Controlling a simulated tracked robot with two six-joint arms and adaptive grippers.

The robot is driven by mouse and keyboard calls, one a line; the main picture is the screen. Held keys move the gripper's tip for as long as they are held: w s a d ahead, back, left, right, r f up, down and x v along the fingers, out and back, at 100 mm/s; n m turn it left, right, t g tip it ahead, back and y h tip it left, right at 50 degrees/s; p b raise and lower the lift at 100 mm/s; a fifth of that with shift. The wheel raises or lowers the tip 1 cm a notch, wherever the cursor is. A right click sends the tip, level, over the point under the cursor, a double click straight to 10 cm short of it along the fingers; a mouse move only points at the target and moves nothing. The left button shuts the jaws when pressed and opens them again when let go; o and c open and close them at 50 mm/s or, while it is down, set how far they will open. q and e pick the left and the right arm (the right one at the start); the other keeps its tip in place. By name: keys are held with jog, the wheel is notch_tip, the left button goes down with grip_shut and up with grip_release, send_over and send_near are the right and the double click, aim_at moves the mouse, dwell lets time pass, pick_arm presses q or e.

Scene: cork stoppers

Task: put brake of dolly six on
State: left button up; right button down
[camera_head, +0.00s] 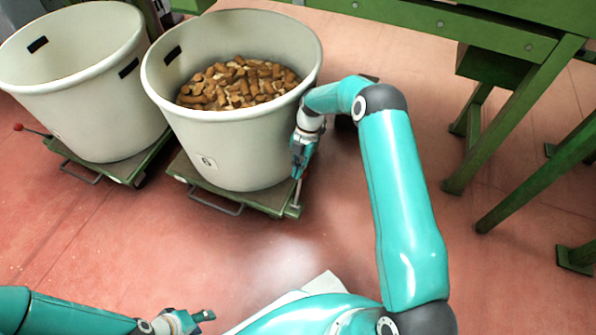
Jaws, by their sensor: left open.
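Dolly six (250,197) is a low green platform under a big cream tub (225,150) whose small white label reads 6. A short grey upright rod (298,192), which looks like the brake lever, stands at the dolly's front right corner. My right gripper (298,174) points down at the top of this rod, beside the tub's right wall. The rod's top end is hidden by the gripper, and I cannot tell whether the fingers are closed on it. My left gripper (206,318) is open and empty over the floor at the bottom.
The tub holds many cork stoppers (240,84). A second cream tub (85,95) stands on another green dolly (125,170) at left, with a red-knobbed lever (30,130) slanting outward. Green machine frames (520,110) stand at right. The red floor in front is clear.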

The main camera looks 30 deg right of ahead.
jog(key=v, duration=1.1)
jog(key=shift+r, duration=0.2)
jog(key=shift+s, duration=0.1)
